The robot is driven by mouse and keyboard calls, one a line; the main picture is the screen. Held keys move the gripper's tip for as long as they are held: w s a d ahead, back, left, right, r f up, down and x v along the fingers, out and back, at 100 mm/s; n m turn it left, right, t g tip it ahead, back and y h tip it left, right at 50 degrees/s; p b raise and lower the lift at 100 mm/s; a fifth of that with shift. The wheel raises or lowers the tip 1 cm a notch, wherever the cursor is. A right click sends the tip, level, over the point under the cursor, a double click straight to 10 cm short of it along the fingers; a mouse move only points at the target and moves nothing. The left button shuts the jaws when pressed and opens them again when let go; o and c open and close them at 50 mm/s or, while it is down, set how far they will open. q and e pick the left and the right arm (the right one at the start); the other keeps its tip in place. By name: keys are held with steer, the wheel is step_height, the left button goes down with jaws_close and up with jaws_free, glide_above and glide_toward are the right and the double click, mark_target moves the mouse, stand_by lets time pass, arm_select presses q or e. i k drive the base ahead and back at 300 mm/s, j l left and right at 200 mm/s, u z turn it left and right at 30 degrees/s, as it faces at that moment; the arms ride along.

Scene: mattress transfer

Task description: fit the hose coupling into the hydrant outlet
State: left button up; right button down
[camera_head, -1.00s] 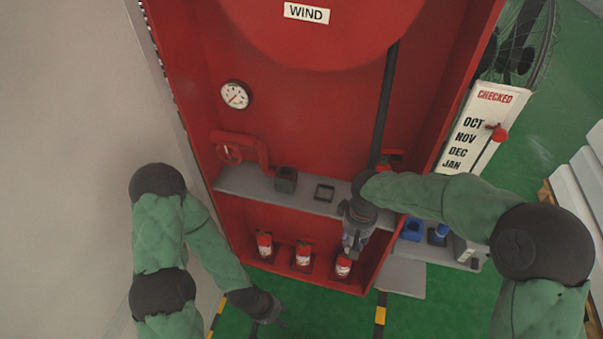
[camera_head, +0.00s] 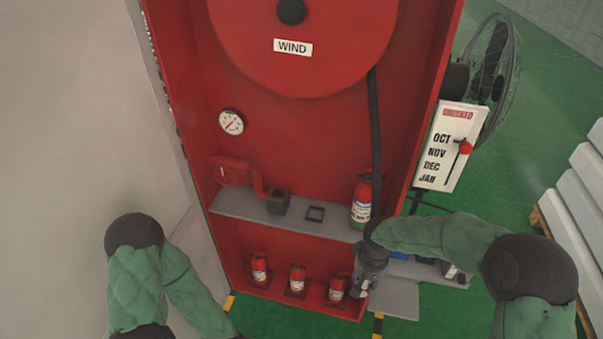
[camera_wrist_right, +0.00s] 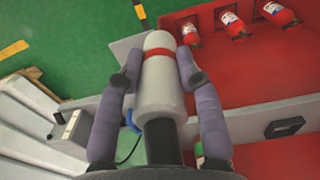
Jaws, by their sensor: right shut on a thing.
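My right gripper (camera_head: 363,290) is in front of the lower right part of the red cabinet, below the shelf's right end. In the right wrist view its two purple-grey fingers (camera_wrist_right: 158,75) are shut on a white cylinder with a red band and dark stem, seemingly the hose coupling (camera_wrist_right: 160,92). In the head view the arm and gripper mostly hide it. A red pipe with a handwheel (camera_head: 237,172) runs to a dark square socket (camera_head: 278,202) on the shelf; I cannot tell whether this is the hydrant outlet. My left gripper is out of view below the bottom edge.
A black hose (camera_head: 376,130) hangs from the reel marked WIND. A larger extinguisher (camera_head: 361,204) stands at the shelf's (camera_head: 240,206) right end, near my right arm. Several small extinguishers (camera_head: 297,279) stand below.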

mark_target(278, 201)
steer(key=k, duration=0.65)
steer(key=u, duration=1.55)
steer(key=i+l+u, duration=0.1)
steer(key=l, duration=0.3)
steer(key=i+l, duration=0.2)
steer(key=l, duration=0.25)
steer(key=i+l+u, duration=0.15)
steer(key=l, duration=0.25)
steer(key=i+l+u, duration=0.1)
steer(key=l, duration=0.3)
steer(key=i+l, duration=0.15)
steer(key=l, duration=0.3)
steer(key=u, duration=0.05)
